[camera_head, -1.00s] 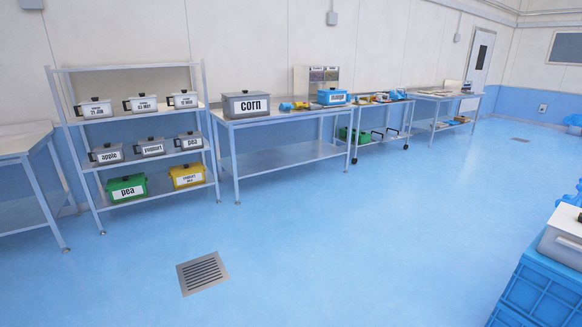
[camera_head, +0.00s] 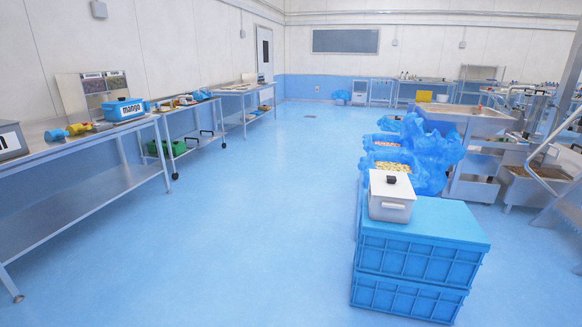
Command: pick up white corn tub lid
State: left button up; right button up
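A white tub (camera_head: 390,203) stands on a stack of blue crates right of centre. A white lid (camera_head: 391,183) with a black knob sits on top of it. No label shows on the side facing me, so I cannot tell whether this is the corn tub. A grey tub (camera_head: 10,141) is cut off at the left edge, on the metal table; only part of its label shows. Neither of my grippers is in view.
Blue crates (camera_head: 420,255) stand on the floor under the white tub. A long metal table (camera_head: 90,195) runs along the left wall, with a blue mango tub (camera_head: 123,110) on it. Blue-lined bins (camera_head: 430,165) and a sink stand behind the crates. The middle floor is clear.

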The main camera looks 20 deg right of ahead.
aim_at(383, 184)
jog(key=i+l+z, duration=0.2)
jog(key=i+z, duration=0.25)
jog(key=i, duration=0.15)
jog(key=i+z, duration=0.45)
jog(key=i, duration=0.15)
